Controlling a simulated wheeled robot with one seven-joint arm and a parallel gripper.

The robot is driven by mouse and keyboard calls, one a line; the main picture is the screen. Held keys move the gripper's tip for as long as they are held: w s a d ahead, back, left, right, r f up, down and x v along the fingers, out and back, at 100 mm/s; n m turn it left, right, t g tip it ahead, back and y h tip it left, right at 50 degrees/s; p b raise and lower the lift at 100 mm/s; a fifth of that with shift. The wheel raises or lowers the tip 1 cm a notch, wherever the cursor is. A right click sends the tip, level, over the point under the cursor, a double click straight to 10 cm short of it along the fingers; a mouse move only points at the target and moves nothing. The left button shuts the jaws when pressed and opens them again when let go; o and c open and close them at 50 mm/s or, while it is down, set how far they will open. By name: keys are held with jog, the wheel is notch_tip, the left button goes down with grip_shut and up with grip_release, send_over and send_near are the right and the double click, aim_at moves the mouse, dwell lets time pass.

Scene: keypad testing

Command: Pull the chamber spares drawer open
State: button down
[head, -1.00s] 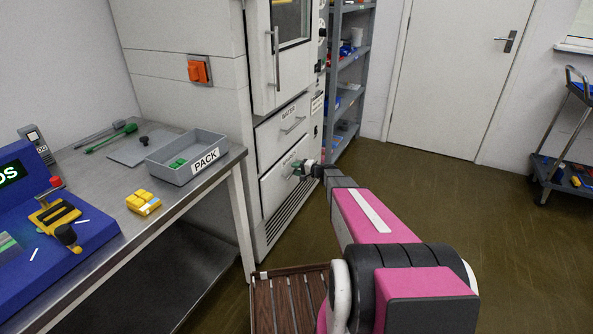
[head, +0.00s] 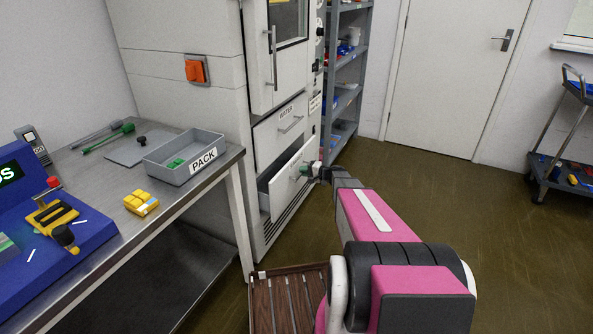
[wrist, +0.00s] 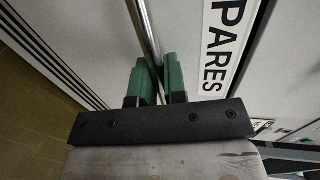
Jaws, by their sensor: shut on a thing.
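The chamber spares drawer (head: 284,192) is the lower drawer of the white cabinet in the head view. It stands partly open, with a dark gap along its top and left side. Its front and part of its "SPARES" label (wrist: 222,50) fill much of the wrist view. The drawer's bar handle (wrist: 146,32) runs between the green fingers of my gripper (wrist: 155,84). My gripper, also in the head view (head: 305,171), is shut on the handle. The drawer's inside is mostly hidden.
The upper drawer labelled "WATER" (head: 285,128) is shut. A steel bench (head: 170,216) with a grey PACK bin (head: 196,170) stands at left. A slatted wooden piece (head: 290,300) lies low in front. Open floor (head: 440,190) is at right.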

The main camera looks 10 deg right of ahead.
jog(key=f+v, duration=0.2)
jog(key=v, duration=0.9)
jog(key=f+v, duration=0.2)
jog(key=v, duration=1)
jog(key=shift+s+d+f, duration=0.3)
jog(key=shift+s+d, duration=0.05)
jog(key=shift+d, duration=0.05)
jog(key=c, duration=1.2)
grip_release()
jog(key=v, duration=1)
jog(key=shift+s+d, duration=0.25)
jog(key=shift+d, duration=0.05)
jog(key=shift+r, duration=0.1)
